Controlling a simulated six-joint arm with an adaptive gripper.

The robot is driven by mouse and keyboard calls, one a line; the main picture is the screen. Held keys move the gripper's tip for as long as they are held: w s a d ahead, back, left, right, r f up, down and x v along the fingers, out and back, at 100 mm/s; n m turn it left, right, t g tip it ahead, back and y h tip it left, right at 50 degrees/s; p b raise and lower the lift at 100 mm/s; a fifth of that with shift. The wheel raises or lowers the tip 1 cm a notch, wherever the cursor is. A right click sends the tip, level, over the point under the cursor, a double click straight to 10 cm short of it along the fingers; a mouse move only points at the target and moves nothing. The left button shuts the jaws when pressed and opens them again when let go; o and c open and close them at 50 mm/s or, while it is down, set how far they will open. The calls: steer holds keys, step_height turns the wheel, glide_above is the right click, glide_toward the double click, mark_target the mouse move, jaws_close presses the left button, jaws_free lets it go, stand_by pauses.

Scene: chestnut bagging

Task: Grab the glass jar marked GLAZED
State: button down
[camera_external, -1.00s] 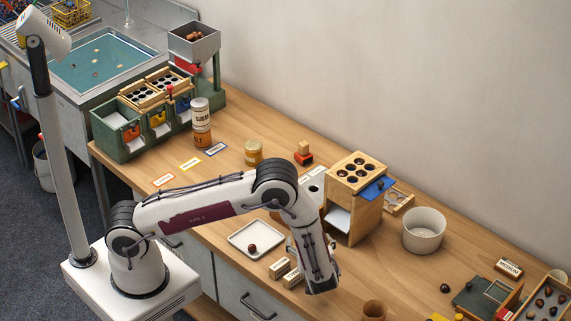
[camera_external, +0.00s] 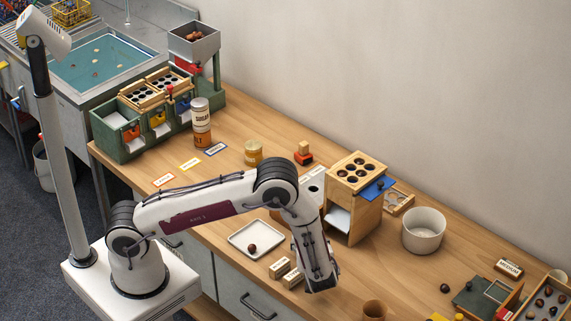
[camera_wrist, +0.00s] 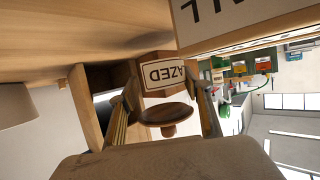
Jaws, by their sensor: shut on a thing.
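The jar marked GLAZED (camera_wrist: 165,75) shows upside down in the wrist view, with a brown body, a white label reading "AZED" and a round wooden lid with a knob (camera_wrist: 168,115). My gripper (camera_wrist: 165,93) has one finger on each side of it and is shut on it. The fingers hide its sides, and the front of the label is cut off. In the external view my gripper is mostly hidden behind my lower arm. A brown patch there beside the arm may be the jar; I cannot tell for sure.
A white tray (camera_external: 238,240) with a chestnut lies to the left. A wooden stand (camera_external: 342,215) is just right of the arm, and a white bowl (camera_external: 423,235) is further right. The table beyond the tray has free room.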

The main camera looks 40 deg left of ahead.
steer(key=shift+r, duration=0.15)
steer(key=shift+r, duration=4.9)
